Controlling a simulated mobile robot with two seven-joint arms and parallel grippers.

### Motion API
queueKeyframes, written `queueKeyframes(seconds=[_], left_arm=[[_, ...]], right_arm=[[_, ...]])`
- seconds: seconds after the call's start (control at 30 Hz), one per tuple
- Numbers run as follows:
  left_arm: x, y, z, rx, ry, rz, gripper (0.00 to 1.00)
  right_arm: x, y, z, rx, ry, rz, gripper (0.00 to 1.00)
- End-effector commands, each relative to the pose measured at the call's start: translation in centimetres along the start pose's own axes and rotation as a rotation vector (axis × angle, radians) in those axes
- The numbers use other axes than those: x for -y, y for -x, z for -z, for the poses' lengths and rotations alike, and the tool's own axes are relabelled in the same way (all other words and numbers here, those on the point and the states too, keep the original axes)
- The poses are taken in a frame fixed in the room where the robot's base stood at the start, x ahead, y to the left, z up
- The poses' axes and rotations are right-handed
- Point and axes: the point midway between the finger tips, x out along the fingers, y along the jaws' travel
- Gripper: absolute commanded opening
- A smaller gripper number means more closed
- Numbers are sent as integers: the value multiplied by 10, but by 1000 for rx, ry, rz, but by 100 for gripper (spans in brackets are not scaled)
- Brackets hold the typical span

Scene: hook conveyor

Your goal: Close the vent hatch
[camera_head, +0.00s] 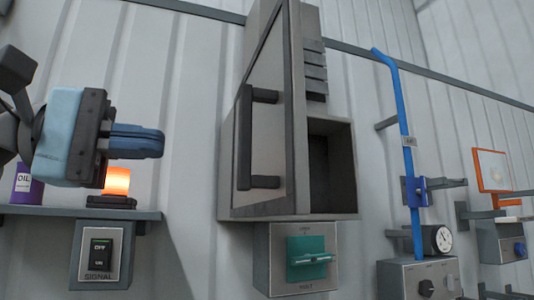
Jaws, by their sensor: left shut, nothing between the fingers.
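The vent hatch is a grey metal box on the wall in the middle of the head view. Its door (268,130), with a long black upright handle (246,135), stands open at the box's left side. The box's dark inside (330,170) shows to the right of the door. My left gripper (158,142) is left of the door, apart from it, with its blue fingers shut, empty and pointing right. My right gripper is not in view.
A teal switch (308,258) sits below the hatch. An orange lamp (117,182) and a purple oil can (26,186) stand on a shelf (60,211) at left, above a signal switch box (100,255). A blue lever (405,140) stands at right.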

Motion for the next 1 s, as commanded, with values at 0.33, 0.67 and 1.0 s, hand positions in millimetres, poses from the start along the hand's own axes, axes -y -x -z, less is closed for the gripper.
queueKeyframes(seconds=[0.33,0.67,1.0], left_arm=[[-7,-30,-4,-18,-43,9,0],[-8,-100,-2,-17,-40,7,0],[-5,-136,-1,-19,-41,6,0]], right_arm=[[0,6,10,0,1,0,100],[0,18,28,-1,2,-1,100],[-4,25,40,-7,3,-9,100]])
